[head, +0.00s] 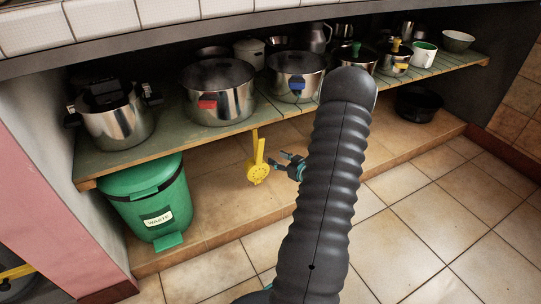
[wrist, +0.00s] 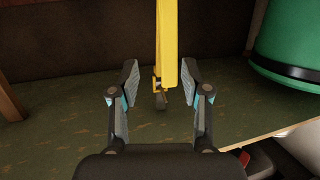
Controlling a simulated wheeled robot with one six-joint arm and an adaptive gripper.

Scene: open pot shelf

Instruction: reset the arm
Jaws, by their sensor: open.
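My gripper (head: 283,160) is below the shelf's front edge in the head view, just right of a yellow hanging piece (head: 257,161). The yellow piece is a narrow strip with a wider, rounded lower end. In the wrist view, my gripper (wrist: 160,72) has its two fingers spread apart. The yellow strip (wrist: 167,40) shows between them, with a small dark fitting at its end. I cannot tell whether it is between the fingers in depth or beyond them. Nothing is seen gripped. My dark ribbed arm hides part of the shelf in the head view.
A green wooden shelf (head: 160,148) holds several steel pots, including one with a red handle (head: 221,95) and one with a blue handle (head: 297,78). A green waste bin (head: 147,200) stands below at left. A black bowl (head: 419,103) is on the lower ledge.

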